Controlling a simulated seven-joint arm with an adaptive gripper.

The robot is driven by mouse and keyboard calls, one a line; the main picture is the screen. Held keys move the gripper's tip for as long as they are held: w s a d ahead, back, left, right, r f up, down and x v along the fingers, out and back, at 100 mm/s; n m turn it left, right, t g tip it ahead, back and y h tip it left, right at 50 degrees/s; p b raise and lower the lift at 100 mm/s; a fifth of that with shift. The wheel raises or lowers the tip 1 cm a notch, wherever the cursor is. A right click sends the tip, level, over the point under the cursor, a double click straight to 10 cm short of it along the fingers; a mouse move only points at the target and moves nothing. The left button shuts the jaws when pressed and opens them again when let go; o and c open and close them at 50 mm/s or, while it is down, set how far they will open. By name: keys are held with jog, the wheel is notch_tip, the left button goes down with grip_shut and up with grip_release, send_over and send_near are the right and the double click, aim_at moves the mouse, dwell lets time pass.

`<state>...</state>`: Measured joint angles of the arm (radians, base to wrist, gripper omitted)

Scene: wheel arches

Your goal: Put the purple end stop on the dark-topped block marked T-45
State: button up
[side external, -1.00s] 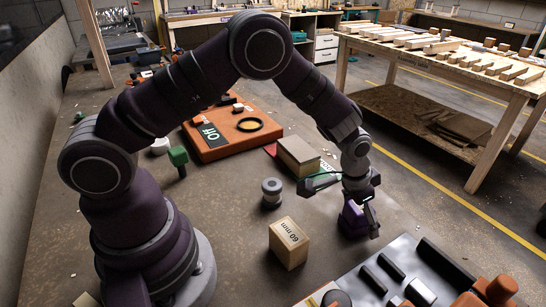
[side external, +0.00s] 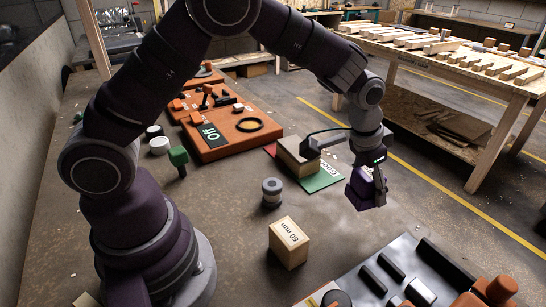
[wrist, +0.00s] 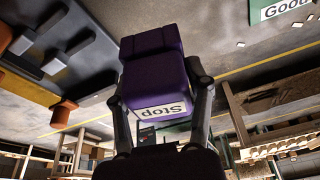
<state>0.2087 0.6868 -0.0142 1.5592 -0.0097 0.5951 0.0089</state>
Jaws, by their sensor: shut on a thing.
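The purple end stop (side external: 364,192) hangs above the table in my gripper (side external: 374,174), right of the pale blocks. In the wrist view the stop (wrist: 155,52) sits between my two fingers, with a white "Stop" label facing my gripper (wrist: 161,82). My gripper is shut on it. No T-45 marking is readable in any view. A wooden block with a greyish top (side external: 297,157) lies on the red and green mat, partly behind my gripper's cable; I cannot tell whether it is the T-45 block.
A wooden block marked 60 mm (side external: 288,243) stands in front. A grey cylinder (side external: 271,192) stands behind it. The green "Good" mat (side external: 322,178) lies beyond. An orange board (side external: 215,150) is further back; a dark tray (side external: 420,262) with orange parts is at front right.

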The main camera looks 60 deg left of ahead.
jog(key=shift+s+a+r, duration=0.1)
jog(key=shift+a+r, duration=0.25)
jog(key=shift+r, duration=0.25)
jog(key=shift+a+r, duration=0.35)
jog(key=shift+r, duration=0.25)
jog(key=s+a+n+y, duration=0.2)
jog(key=s+a+n, duration=0.5)
jog(key=s+a, duration=0.65)
jog(key=w+a, duration=0.2)
jog(key=w, duration=0.3)
jog(key=w+a+f, duration=0.1)
jog(key=w+a, duration=0.1)
jog(key=w, duration=0.3)
jog(key=w+a, duration=0.3)
jog(key=w, duration=0.2)
jog(key=shift+a+f, duration=0.1)
jog(key=shift+f, duration=0.05)
jog(key=shift+w+a, duration=0.1)
jog(key=shift+w, duration=0.1)
jog(key=shift+s+x, duration=0.15)
jog(key=shift+x, duration=0.7)
jog(key=shift+s+x, duration=0.2)
jog(key=shift+x, duration=0.65)
jog(key=shift+f, duration=0.3)
jog(key=o, duration=1.2)
